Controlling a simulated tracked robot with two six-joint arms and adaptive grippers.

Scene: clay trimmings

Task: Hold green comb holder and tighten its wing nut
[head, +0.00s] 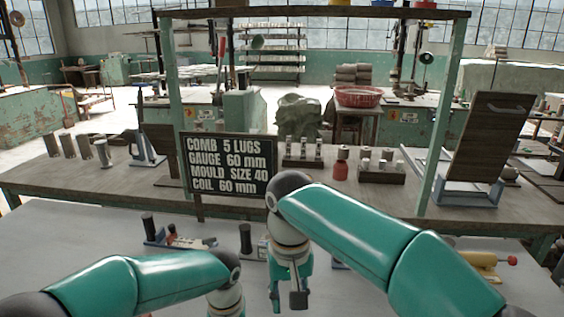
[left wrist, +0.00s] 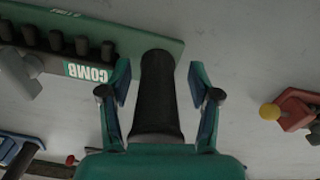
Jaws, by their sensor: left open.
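In the left wrist view a green bar labelled COMB (left wrist: 150,52), the comb holder, carries a row of black pegs (left wrist: 55,40) and a black handle (left wrist: 158,90). My left gripper (left wrist: 160,92) is open, with one finger on each side of the handle in that view; I cannot tell whether they touch it. A grey part (left wrist: 18,78) lies beside the bar at the left edge; I cannot tell whether it is the wing nut. In the head view my right gripper (head: 288,297) points down over the grey table; its finger opening is unclear. The left fingers are hidden there.
A sign (head: 229,164) stands behind the grey bench. A black-handled tool (head: 149,228) is at left and a yellow tool (head: 480,262) with a red knob at right. A red piece with a yellow knob (left wrist: 270,112) shows in the left wrist view.

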